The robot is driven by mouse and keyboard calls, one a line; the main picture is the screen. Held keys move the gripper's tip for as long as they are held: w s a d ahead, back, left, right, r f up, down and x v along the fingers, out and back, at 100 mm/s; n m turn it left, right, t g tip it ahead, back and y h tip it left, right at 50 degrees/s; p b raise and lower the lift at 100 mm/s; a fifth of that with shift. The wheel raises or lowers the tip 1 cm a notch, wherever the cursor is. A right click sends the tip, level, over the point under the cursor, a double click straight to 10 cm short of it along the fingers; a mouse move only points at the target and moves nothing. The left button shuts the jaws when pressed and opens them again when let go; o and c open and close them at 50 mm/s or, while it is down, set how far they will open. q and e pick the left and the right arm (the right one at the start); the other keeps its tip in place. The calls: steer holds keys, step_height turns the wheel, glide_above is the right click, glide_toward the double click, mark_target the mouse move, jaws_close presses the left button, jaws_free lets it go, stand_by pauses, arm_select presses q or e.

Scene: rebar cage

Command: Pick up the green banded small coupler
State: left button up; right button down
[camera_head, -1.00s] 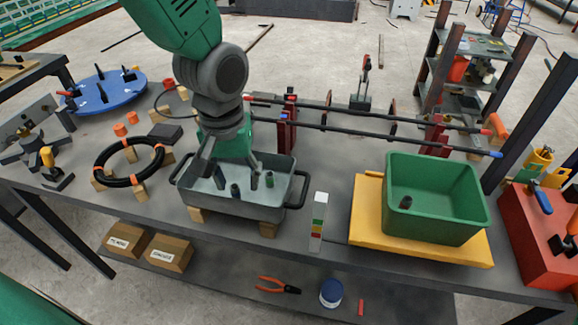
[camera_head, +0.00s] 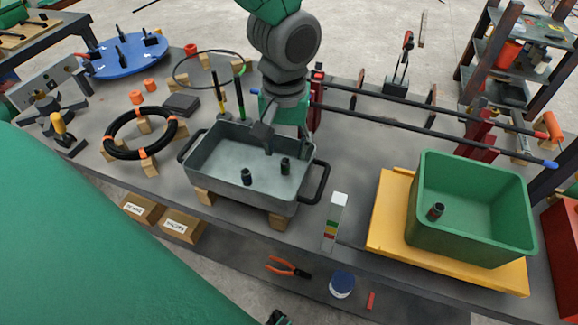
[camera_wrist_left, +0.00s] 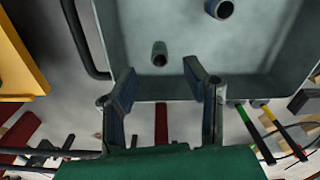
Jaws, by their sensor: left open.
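The green banded small coupler (camera_wrist_left: 159,53) stands in the grey tray (camera_wrist_left: 130,25) in the left wrist view. In the head view it is the right-hand dark coupler (camera_head: 285,166), its band hard to see. A blue-banded coupler (camera_wrist_left: 220,8) stands apart from it in the tray; in the head view it is the left-hand one (camera_head: 247,176). My left gripper (camera_head: 287,146) is above the back right of the tray, open and empty. In the left wrist view its fingertips (camera_wrist_left: 160,78) are spread, with the green coupler just beyond the gap between them.
A green bin (camera_head: 470,235) holding one dark coupler (camera_head: 435,211) stands on a yellow platform (camera_head: 388,220) to the right. Long bars (camera_head: 400,125) run behind. A black ring (camera_head: 140,132) is left.

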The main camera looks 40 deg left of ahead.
mark_target(286, 160)
arm_select(q)
step_height(286, 160, down, 5)
steer(key=shift+s+a+r+b, duration=0.15)
steer(key=shift+b, duration=0.35)
steer(key=shift+f, duration=0.35)
steer(key=shift+d+r, duration=0.1)
steer(key=shift+d, duration=0.1)
steer(key=shift+d, duration=0.1)
jaws_close()
